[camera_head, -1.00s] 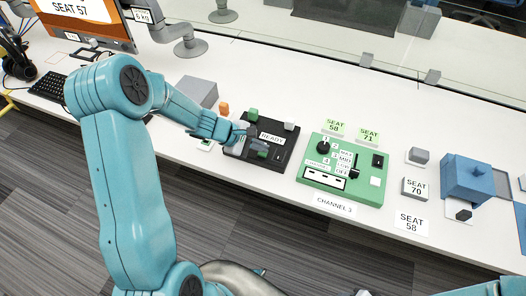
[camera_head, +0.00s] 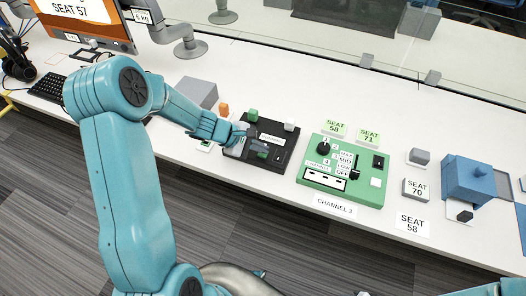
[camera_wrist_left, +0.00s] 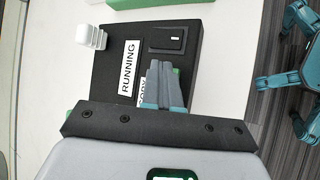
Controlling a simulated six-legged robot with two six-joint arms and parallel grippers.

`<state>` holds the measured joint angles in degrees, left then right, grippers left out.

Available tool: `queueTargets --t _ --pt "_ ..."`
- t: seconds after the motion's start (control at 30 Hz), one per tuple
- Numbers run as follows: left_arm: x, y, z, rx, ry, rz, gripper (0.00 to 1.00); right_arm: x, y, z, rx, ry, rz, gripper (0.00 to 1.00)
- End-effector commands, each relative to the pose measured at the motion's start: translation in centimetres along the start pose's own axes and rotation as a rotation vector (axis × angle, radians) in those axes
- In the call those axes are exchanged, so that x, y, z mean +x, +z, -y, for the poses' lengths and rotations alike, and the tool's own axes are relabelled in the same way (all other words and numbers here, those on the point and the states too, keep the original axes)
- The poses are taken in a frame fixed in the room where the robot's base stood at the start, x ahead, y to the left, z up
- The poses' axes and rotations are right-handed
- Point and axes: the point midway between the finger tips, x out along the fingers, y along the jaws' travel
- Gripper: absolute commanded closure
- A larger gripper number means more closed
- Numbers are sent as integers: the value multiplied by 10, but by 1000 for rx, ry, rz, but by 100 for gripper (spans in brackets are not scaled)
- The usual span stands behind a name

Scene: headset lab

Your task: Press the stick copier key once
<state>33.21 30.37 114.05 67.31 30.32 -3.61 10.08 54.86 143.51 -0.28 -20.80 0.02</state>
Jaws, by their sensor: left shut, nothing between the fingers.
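The stick copier is a black box (camera_head: 287,139) on the white bench, left of a green panel. Its display (camera_head: 272,138) reads "RUNNING", clear in the left wrist view (camera_wrist_left: 130,67). My left gripper (camera_head: 258,149) is shut and empty, its fingertips low over the copier's near part. In the left wrist view the grey fingers (camera_wrist_left: 163,85) stand beside a partly covered "COPY" label (camera_wrist_left: 142,93). A bit of green (camera_wrist_left: 176,72) shows behind the fingers, likely the key; most of it is hidden. I cannot tell whether the fingertips touch it. My right gripper is out of view.
A white block (camera_head: 290,125) and a green block (camera_head: 253,115) sit at the copier's far edge. The green panel (camera_head: 318,181) with a knob and switches stands close to its right. A grey box (camera_head: 198,91) and a small orange piece (camera_head: 224,109) are to the left.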

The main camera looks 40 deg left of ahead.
Motion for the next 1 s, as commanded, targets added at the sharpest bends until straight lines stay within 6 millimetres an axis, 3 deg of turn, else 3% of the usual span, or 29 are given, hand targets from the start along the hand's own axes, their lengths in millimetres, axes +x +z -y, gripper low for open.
queueTargets --t 0.57,1.0 --pt "-10 7 -7 0 0 0 100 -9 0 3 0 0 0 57" --pt "-38 28 -28 1 1 0 100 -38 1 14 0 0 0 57"
